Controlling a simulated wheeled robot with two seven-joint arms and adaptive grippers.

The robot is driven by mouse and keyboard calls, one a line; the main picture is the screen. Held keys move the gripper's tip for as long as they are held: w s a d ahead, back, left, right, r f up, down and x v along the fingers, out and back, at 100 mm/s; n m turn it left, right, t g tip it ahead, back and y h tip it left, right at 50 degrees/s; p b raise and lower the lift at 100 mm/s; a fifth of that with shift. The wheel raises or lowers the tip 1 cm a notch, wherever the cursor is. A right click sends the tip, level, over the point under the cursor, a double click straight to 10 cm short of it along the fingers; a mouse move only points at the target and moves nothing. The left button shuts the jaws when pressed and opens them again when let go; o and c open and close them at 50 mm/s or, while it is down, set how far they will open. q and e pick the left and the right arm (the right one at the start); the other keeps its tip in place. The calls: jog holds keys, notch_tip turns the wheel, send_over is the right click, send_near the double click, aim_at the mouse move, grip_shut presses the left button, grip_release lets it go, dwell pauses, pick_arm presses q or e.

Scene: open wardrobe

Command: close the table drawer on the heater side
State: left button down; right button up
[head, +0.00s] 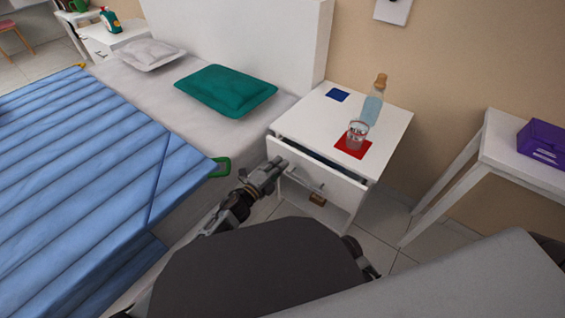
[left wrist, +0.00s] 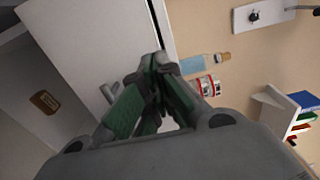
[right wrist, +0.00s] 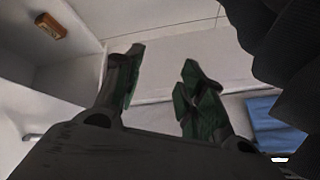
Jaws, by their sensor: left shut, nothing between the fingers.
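The white bedside table (head: 390,123) stands right of the bed. Its drawer (head: 335,182) is slightly open, with a dark gap below the tabletop and a bar handle on its front. My left gripper (head: 281,165) is shut and empty, close to the left part of the drawer front; I cannot tell whether it touches. In the left wrist view its green-padded fingers (left wrist: 154,66) are together before the white front (left wrist: 90,45). My right gripper (right wrist: 160,75) is open and empty, low by the table; the head view mostly hides it. No heater is identifiable.
A brown item (head: 317,200) shows below the drawer. The bed (head: 90,150) is left; a white side table (head: 490,145) is right.

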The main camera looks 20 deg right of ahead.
pick_arm(q)
jog(key=p+v, duration=0.2)
jog(key=v, duration=0.7)
jog(key=shift+p, duration=0.3)
pick_arm(e)
notch_tip(320, 180, up, 6)
jog(key=d, duration=0.1)
jog(key=shift+d+n+g+h, duration=0.2)
jog(key=shift+n+g+h, duration=0.1)
jog(key=shift+g+h, duration=0.1)
pick_arm(q)
jog(key=shift+a+f, duration=0.1)
pick_arm(e)
jog(key=shift+w, duration=0.1)
